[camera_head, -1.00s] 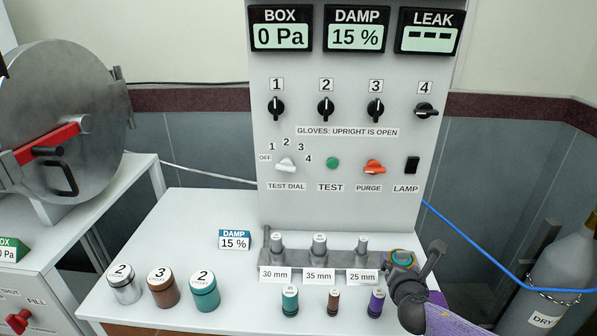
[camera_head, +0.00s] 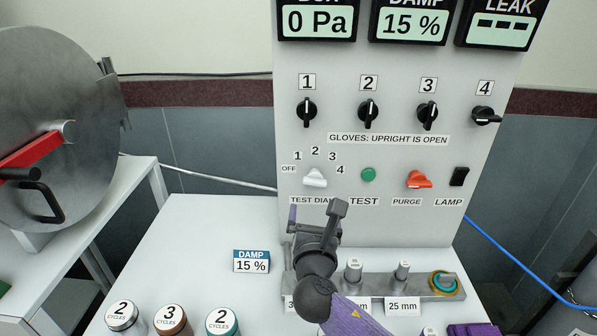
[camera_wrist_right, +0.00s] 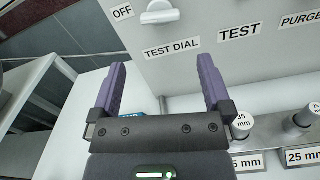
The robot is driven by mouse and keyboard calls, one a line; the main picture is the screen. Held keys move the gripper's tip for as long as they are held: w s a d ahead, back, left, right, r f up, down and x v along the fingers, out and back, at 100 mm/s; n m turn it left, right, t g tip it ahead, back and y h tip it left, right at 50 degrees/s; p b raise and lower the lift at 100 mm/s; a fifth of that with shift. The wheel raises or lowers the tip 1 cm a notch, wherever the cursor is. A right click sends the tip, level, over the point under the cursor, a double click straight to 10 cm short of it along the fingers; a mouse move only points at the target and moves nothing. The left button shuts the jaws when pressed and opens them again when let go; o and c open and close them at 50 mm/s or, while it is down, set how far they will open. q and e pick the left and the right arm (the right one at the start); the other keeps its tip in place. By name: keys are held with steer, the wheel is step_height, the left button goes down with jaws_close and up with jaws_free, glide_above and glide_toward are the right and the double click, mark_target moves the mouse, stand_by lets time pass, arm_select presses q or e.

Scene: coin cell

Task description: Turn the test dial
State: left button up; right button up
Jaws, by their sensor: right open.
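The white test dial (camera_head: 315,177) is on the upright panel, with OFF, 1, 2, 3 and 4 marked around it. Its pointer appears to point up, near 2. The dial's lower part also shows at the top of the right wrist view (camera_wrist_right: 160,12). My right gripper (camera_head: 316,216) is just below the dial in the head view, apart from it, and covers part of the TEST DIAL label. In the right wrist view its two purple fingers (camera_wrist_right: 160,85) are spread wide with nothing between them. My left gripper is not in view.
Right of the dial are a green TEST button (camera_head: 368,174), the orange PURGE knob (camera_head: 418,180) and the LAMP switch (camera_head: 459,177). Glove knobs sit above. A rack with posts (camera_head: 375,283) stands below the panel. A DAMP sign (camera_head: 251,261) and several lidded jars (camera_head: 172,320) are on the table.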

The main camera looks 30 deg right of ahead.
mark_target(315, 186)
steer(key=b+x, duration=0.3)
steer(key=x, duration=0.6)
steer(key=shift+w+d+r, duration=0.15)
steer(key=shift+w+d, duration=0.05)
steer(key=shift+d, duration=0.05)
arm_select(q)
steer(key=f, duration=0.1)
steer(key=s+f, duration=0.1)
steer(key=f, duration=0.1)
arm_select(e)
steer(key=c, duration=1.1)
